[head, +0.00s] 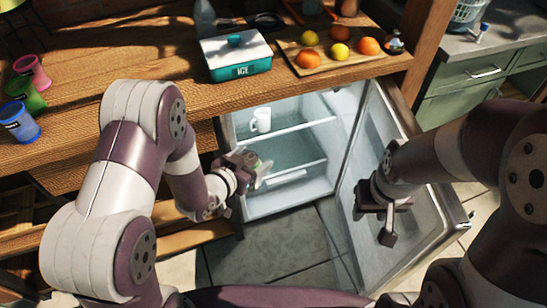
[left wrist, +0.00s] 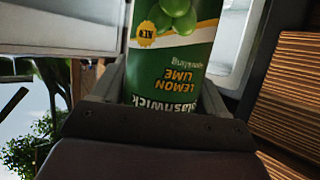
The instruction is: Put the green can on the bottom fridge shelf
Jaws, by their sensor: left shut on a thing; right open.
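The green can (left wrist: 172,65), with a lemon lime label, fills the middle of the left wrist view, between the fingers of my left gripper (left wrist: 160,98). In the head view, my left gripper (head: 253,168) is shut on the can (head: 262,167) at the left side of the open fridge (head: 290,202), in front of its shelves. The can is mostly hidden there by the gripper. A white mug (head: 261,120) stands on an upper shelf. The lower part of the fridge looks empty. My right gripper (head: 387,225) is open and empty in front of the open fridge door (head: 352,190).
The wooden counter (head: 140,65) above the fridge holds an ice box (head: 238,67), a board with fruit (head: 330,62) and coloured cups (head: 22,122) at left. The fridge door stands open to the right. The tiled floor (head: 275,245) in front is clear.

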